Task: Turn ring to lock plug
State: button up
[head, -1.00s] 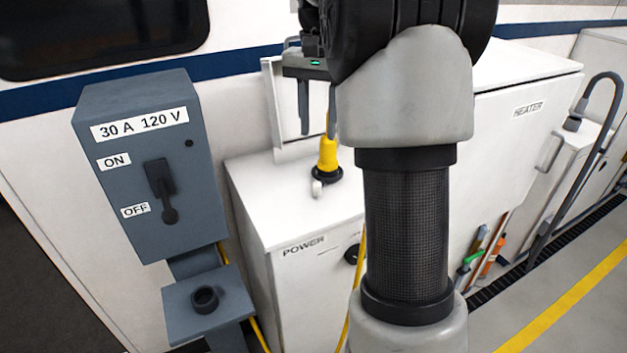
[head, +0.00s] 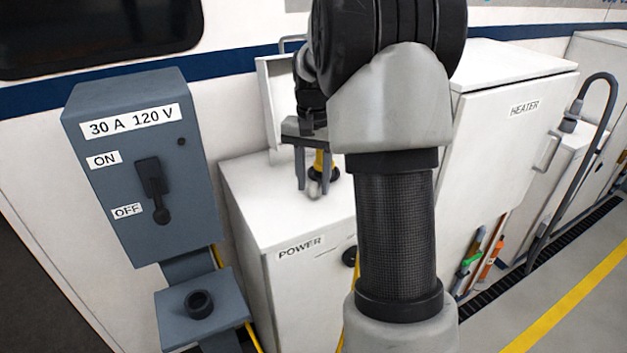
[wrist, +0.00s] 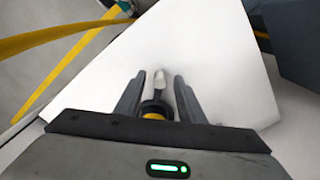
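The yellow plug (head: 319,160) stands upright on top of the white POWER box (head: 250,205). A little yellow of the plug (wrist: 153,117) shows behind. I cannot tell whether either finger touches the ring.
A grey breaker box (head: 140,165) stands left, its lever down by OFF. A grey bracket with a round black socket (head: 199,304) is below it. The white HEATER cabinet (head: 500,130) is right. A yellow cable (wrist: 65,70) runs beside the POWER box.

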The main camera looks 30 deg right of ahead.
grip_shut()
jog(key=shift+s+d+r+n+p, duration=0.1)
jog(key=shift+s+d+n+p, duration=0.3)
jog(key=shift+n, duration=0.25)
jog(key=shift+s+d+r+n+p, duration=0.1)
jog(key=shift+s+d+n+p, duration=0.15)
jog(key=shift+d+n, duration=0.35)
jog(key=d+n, duration=0.1)
jog(key=n, duration=0.1)
jog(key=s+d+n+p, duration=0.1)
jog(key=shift+d+n, duration=0.15)
jog(key=shift+n, duration=0.2)
jog(key=d+n+p, duration=0.2)
jog(key=d+n, duration=0.1)
jog(key=n, duration=0.1)
jog(key=shift+d+n, duration=0.25)
jog(key=shift+n, duration=0.05)
jog(key=shift+w+d+n+p, duration=0.35)
jog(key=shift+d+n+p, duration=0.4)
jog(key=shift+n, duration=0.35)
jog(key=shift+w+d+f+n+p, duration=0.1)
jog(key=shift+w+d+n+p, duration=0.3)
jog(key=shift+d+n, duration=0.55)
jog(key=shift+a, duration=0.2)
